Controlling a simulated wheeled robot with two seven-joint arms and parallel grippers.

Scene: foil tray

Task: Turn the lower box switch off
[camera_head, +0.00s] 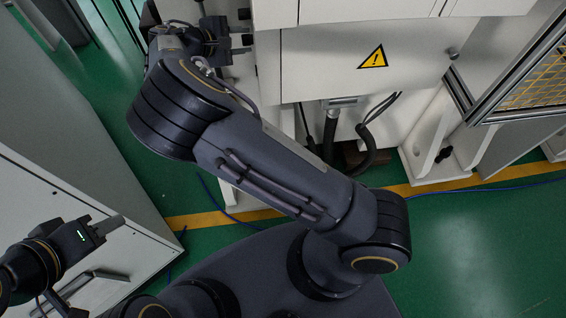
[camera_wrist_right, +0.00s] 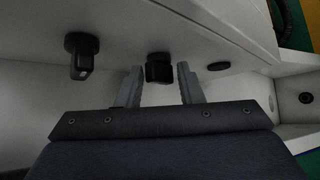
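Two black rotary switches are on a pale box face in the right wrist view. One switch (camera_wrist_right: 82,54) is at the left, its handle pointing down. The other switch (camera_wrist_right: 158,68) is between the fingers of my right gripper (camera_wrist_right: 159,88). Those fingers are spread, one on each side of it; whether either touches it cannot be told.
The white cabinet (camera_head: 345,65) carries a yellow warning sign (camera_head: 373,57). A grey cabinet (camera_head: 70,200) with a handle stands at the left. A mesh fence panel (camera_head: 535,85) is at the upper right. Green floor (camera_head: 470,240) is clear at the lower right.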

